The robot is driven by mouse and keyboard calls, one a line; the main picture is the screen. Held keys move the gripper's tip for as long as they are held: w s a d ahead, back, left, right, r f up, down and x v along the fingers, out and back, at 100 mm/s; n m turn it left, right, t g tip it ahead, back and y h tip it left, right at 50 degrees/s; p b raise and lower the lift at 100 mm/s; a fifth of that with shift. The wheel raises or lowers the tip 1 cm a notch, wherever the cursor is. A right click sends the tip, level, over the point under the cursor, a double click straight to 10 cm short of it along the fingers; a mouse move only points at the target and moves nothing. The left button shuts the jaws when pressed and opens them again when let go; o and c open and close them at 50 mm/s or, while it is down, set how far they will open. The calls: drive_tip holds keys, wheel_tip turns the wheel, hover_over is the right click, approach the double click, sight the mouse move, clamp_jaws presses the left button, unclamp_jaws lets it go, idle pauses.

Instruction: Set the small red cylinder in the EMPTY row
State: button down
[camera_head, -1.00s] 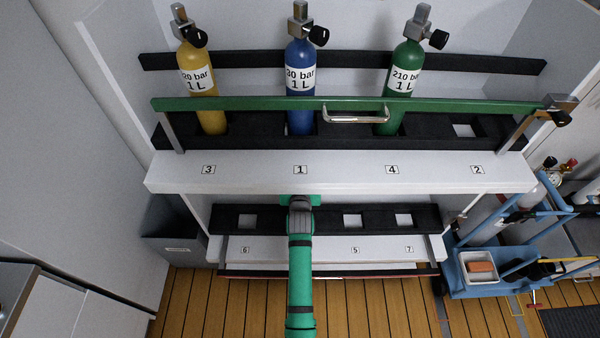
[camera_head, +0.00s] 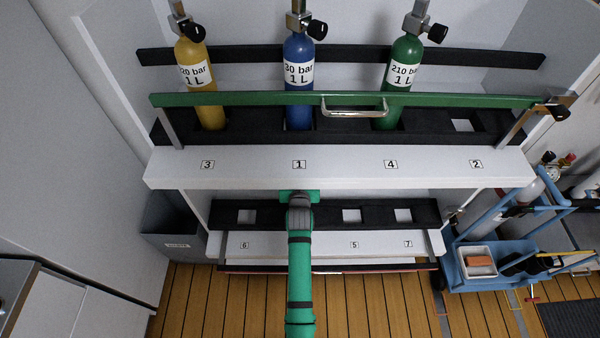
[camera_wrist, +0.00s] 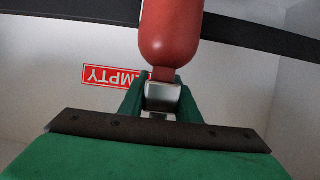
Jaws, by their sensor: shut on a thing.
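The small red cylinder (camera_wrist: 170,35) shows in the wrist view, where it fills the top middle; it does not show in the head view. My gripper (camera_wrist: 162,95) is shut on the metal valve (camera_wrist: 162,97) at the cylinder's neck. A red EMPTY sign (camera_wrist: 110,77), upside down in the picture, is on the pale wall behind. In the head view my green arm reaches into the lower row, and its end is hidden under the upper shelf. The lower black rack (camera_head: 325,217) has square slots, with labels 6, 5 and 7 visible in front of it.
The upper rack holds a yellow (camera_head: 203,95), a blue (camera_head: 299,95) and a green cylinder (camera_head: 398,95) behind a green bar (camera_head: 230,99). The white upper shelf (camera_head: 250,165) overhangs the lower row. A blue trolley (camera_head: 500,280) stands at the right.

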drive_tip(key=shift+w, duration=0.25)
drive_tip(key=shift+s+a, duration=0.1)
drive_tip(key=shift+a, duration=0.05)
drive_tip(key=shift+f, duration=0.1)
drive_tip(key=c, duration=1.3)
unclamp_jaws()
drive_tip(key=shift+d+f, duration=0.1)
drive_tip(key=shift+d, duration=0.1)
drive_tip(key=shift+o, duration=0.2)
drive_tip(key=shift+s+f, duration=0.2)
drive_tip(key=shift+f, duration=0.15)
drive_tip(key=v, duration=1)
drive_tip(key=shift+s+r, duration=0.2)
drive_tip(key=shift+r, duration=0.3)
